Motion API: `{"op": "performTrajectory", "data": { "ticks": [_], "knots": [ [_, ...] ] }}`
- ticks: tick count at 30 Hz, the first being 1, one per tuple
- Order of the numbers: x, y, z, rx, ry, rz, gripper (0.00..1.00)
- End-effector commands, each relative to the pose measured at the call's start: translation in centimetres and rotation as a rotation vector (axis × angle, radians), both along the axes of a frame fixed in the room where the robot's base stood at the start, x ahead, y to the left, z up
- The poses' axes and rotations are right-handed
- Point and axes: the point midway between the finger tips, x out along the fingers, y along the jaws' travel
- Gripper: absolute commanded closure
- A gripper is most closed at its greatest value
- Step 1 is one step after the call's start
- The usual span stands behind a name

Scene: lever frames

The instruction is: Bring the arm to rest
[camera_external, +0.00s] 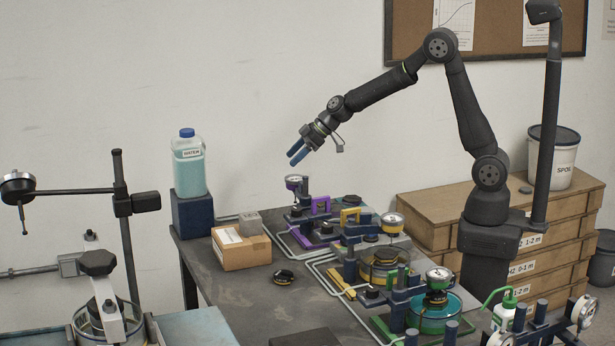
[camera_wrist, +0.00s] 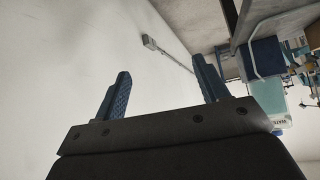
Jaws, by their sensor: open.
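My gripper (camera_external: 299,152) is raised in the air above the far end of the workbench, left of my base, with its blue fingers pointing down and left. In the wrist view my gripper (camera_wrist: 163,92) shows two blue ribbed fingers set wide apart with nothing between them. It is apart from everything on the bench. The nearest thing below it is a lever frame with purple parts (camera_external: 320,205) and a dial gauge (camera_external: 293,183). Beyond the fingers, the wrist view shows a bare pale wall (camera_wrist: 70,60).
The workbench (camera_external: 225,290) holds a lever frame with yellow parts (camera_external: 350,216), a green one (camera_external: 437,315), a cardboard box (camera_external: 240,250) and a dark round piece (camera_external: 284,278). A water bottle (camera_external: 189,165) stands on a blue block (camera_external: 193,211). The air around my gripper is clear.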

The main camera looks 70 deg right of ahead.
Motion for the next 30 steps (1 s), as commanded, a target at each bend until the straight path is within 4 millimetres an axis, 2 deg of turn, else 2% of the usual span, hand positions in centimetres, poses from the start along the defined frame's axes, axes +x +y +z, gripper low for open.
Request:
{"op": "performTrajectory", "data": {
  "ticks": [4, 12, 23, 26, 30],
  "knots": [
    [-0.3, -2.2, -0.5, -0.001, -0.001, -0.018, 0.33],
    [-0.5, -3.6, -0.9, 0.0, -0.002, -0.025, 0.33],
    [-0.5, -3.4, -0.9, -0.001, -0.003, -0.023, 0.33],
    [-0.4, -2.7, -0.7, -0.001, -0.003, -0.018, 0.33],
    [-0.1, -0.7, -0.2, -0.001, -0.002, -0.003, 0.33]
  ]
}}
